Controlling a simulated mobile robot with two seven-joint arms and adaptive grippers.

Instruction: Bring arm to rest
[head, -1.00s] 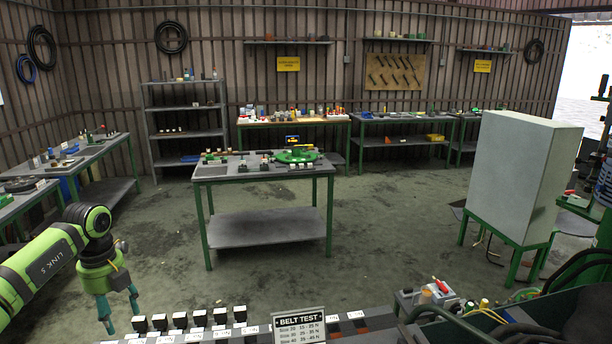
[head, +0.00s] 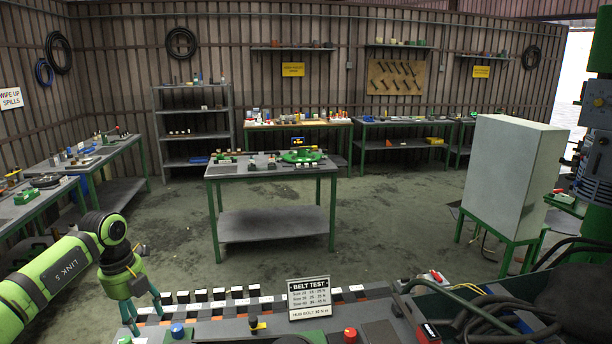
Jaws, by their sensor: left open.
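My left arm comes in from the left in the head view. My left gripper (head: 143,312) is at its end, pointing down with its teal fingertips apart. Whether the fingertips touch the bench cannot be told. My right gripper is out of view.
The near bench carries a Belt Test sign (head: 309,298), a blue knob (head: 177,330) and a red knob (head: 350,335). A work table (head: 270,222) stands mid-room. A pale cabinet (head: 510,175) stands at right. Open floor lies between.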

